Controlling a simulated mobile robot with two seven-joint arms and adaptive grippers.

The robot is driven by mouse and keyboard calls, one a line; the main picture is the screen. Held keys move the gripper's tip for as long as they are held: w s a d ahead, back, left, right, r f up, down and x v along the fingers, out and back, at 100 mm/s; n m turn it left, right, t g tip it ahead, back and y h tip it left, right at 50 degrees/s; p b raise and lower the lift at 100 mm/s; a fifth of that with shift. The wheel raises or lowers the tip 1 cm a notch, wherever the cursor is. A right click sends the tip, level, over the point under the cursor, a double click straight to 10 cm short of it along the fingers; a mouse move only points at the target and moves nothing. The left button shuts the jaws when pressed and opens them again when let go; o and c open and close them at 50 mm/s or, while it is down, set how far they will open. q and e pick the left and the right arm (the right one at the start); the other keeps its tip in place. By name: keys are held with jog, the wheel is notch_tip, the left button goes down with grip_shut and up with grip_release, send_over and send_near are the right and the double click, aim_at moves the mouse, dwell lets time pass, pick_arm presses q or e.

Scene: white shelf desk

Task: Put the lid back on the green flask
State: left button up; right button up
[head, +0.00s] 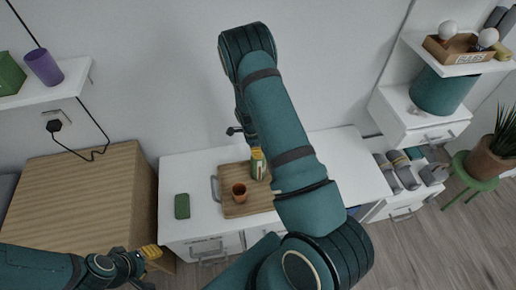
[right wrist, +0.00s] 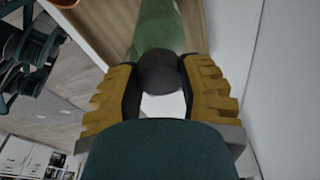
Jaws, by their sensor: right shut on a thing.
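The green flask (head: 259,171) stands at the back of a wooden tray on the white desk. It also shows in the right wrist view (right wrist: 158,28). My right gripper (right wrist: 160,82) is shut on a dark round lid (right wrist: 158,72) between its yellow fingers. The lid overlaps the flask's top end in that view; I cannot tell whether it is seated or just above. In the head view my right gripper's yellow fingers (head: 257,153) are at the flask's top, partly behind my arm. My left gripper (head: 151,253) is at the lower left, away from the flask; its opening is unclear.
The wooden tray (head: 234,208) also holds a reddish-brown cup (head: 239,189) in front of the flask. A flat green item (head: 182,206) lies on the desk left of the tray. My right arm hides the desk's middle. A wooden cabinet (head: 80,195) stands at left.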

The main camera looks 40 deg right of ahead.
jog(key=shift+f, duration=0.1)
dwell(0.7)
jog(key=o, duration=1.4)
jog(key=shift+c, duration=0.2)
jog(key=shift+r+p, duration=2.35)
jog(key=shift+r, duration=1.2)
grip_shut()
